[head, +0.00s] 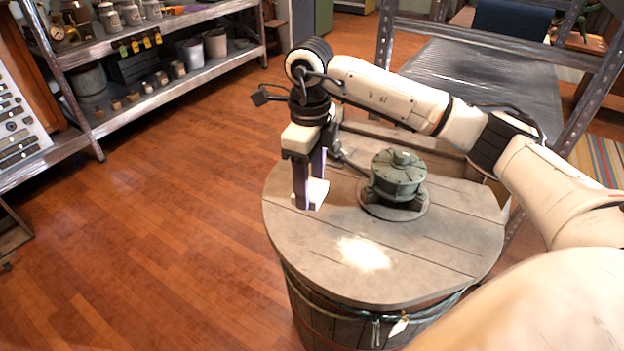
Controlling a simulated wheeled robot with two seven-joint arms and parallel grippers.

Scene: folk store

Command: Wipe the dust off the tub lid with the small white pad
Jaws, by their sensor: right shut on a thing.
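The wooden tub (335,318) stands in front of me with a round grey plank lid (450,228) on it. A pale patch of dust (363,253) lies on the near part of the lid. My right gripper (309,195) points down over the left part of the lid, left of and beyond the dust. It is shut on the small white pad (318,190), which shows between and beside the fingers. The pad is at or just above the lid; I cannot tell whether it touches. My left gripper is not in view.
A green-grey metal mechanism (397,178) stands on the lid, right of the gripper, with an arm reaching left behind the fingers. A metal shelf (180,82) with jars and pots is at the back left. Another metal rack (480,75) stands behind the tub. The floor at left is clear.

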